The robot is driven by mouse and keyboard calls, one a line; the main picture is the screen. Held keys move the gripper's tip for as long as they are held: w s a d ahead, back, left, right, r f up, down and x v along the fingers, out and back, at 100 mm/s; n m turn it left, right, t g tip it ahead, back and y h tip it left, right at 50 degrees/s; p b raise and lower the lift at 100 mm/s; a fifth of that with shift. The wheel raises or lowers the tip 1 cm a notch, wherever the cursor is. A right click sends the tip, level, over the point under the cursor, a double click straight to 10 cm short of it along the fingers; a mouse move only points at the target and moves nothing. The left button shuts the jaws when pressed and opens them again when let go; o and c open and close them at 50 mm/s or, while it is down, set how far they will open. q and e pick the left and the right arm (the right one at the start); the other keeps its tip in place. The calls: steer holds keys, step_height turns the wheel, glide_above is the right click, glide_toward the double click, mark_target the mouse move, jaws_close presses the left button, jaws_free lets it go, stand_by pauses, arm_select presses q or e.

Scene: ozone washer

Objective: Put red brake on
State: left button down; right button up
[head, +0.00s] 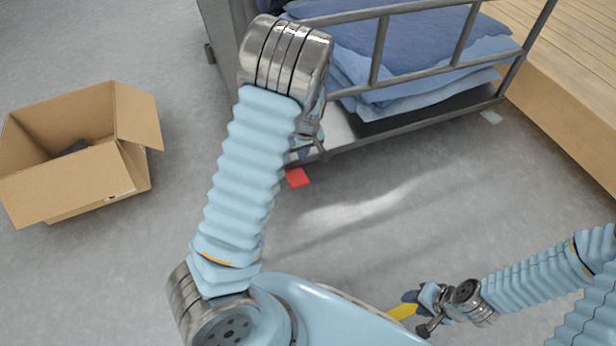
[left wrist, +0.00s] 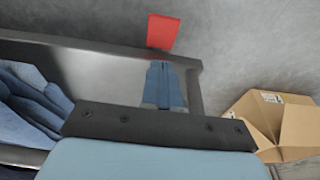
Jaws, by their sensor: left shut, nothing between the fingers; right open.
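The red brake (head: 297,178) is a small flat red pedal low at the near bottom corner of a metal cart (head: 425,125). In the left wrist view the red brake (left wrist: 163,33) sticks out past the cart's edge, just beyond my fingertips. My left gripper (head: 304,154) is mostly hidden behind its arm in the head view, just above the brake. In the left wrist view my left gripper (left wrist: 165,66) shows its blue fingers together, empty. Whether they touch the brake I cannot tell. My right gripper (head: 405,303) is open at the lower right, away from the cart.
Folded blue cloths (head: 420,60) lie in the cart behind its rails. An open cardboard box (head: 75,190) stands on the floor at the left. A wooden platform (head: 570,100) borders the right. The grey floor before the cart is clear.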

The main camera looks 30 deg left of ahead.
arm_select(q)
steer(key=b, duration=0.3)
glide_above(301, 182)
steer(key=x, duration=0.4)
steer(key=s+d+x, duration=0.1)
steer(key=x, duration=0.3)
steer(key=s+d+x, duration=0.1)
steer(key=x, duration=0.3)
steer(key=shift+f, duration=0.25)
steer(key=shift+s+d+f, duration=0.1)
steer(key=shift+d+f, duration=0.1)
steer(key=shift+f, duration=0.65)
steer(key=f+b, duration=0.1)
steer(key=f, duration=0.1)
steer(key=d+f+b, duration=0.1)
steer(key=s+f+b, duration=0.1)
steer(key=f, duration=0.1)
steer(key=shift+s+d+f, duration=0.1)
steer(key=shift+d+f, duration=0.1)
steer(key=shift+f, duration=0.1)
